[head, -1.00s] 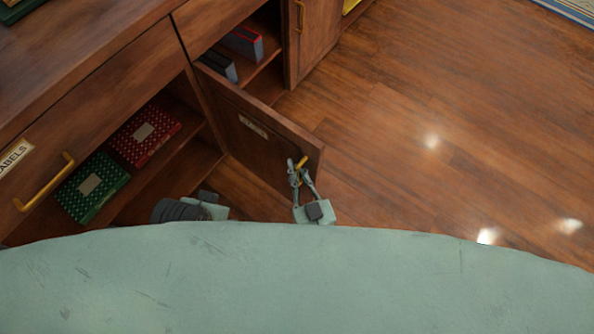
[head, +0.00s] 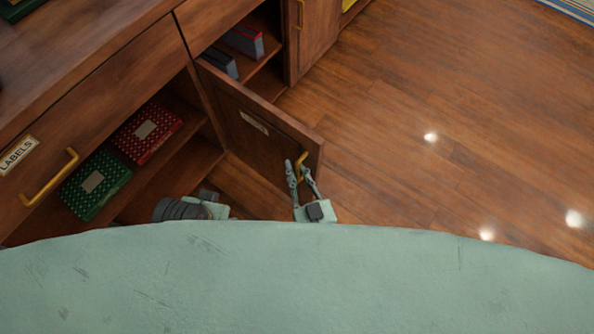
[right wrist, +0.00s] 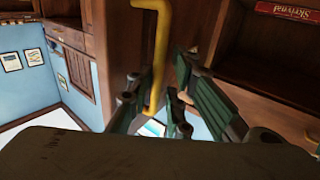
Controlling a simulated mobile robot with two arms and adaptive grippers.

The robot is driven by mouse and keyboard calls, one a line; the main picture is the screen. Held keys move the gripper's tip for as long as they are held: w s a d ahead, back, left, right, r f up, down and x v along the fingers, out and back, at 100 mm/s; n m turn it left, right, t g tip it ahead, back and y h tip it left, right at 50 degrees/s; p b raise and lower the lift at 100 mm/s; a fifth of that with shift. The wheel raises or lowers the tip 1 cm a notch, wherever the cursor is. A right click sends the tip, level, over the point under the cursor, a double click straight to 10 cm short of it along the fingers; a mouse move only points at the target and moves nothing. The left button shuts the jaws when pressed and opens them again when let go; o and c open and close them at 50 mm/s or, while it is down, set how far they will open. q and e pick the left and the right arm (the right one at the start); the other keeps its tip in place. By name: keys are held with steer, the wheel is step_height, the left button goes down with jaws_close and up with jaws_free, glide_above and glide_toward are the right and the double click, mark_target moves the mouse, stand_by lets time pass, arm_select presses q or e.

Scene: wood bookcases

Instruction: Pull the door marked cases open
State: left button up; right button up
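The cabinet door (head: 243,122) stands swung wide open in the head view, with a small label plate on its face too small to read. Its yellow handle (head: 301,165) is near the door's free edge. My right gripper (head: 299,168) is at the handle, its fingers spread with the handle between them. In the right wrist view the handle (right wrist: 159,45) runs down between the parted fingers; I cannot tell whether either touches it. Part of my left arm's end (head: 212,208) shows at the lower left; its fingers are not visible.
A drawer marked LABELS (head: 100,110) is left of the door, above a shelf with a green box (head: 95,185) and a red box (head: 147,134). Books (head: 243,42) stand inside the opened cabinet. The wooden floor (head: 430,100) to the right is clear.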

steer(key=shift+a, duration=0.1)
steer(key=shift+s, duration=0.15)
steer(key=v, duration=1.1)
steer(key=shift+s+d, duration=0.3)
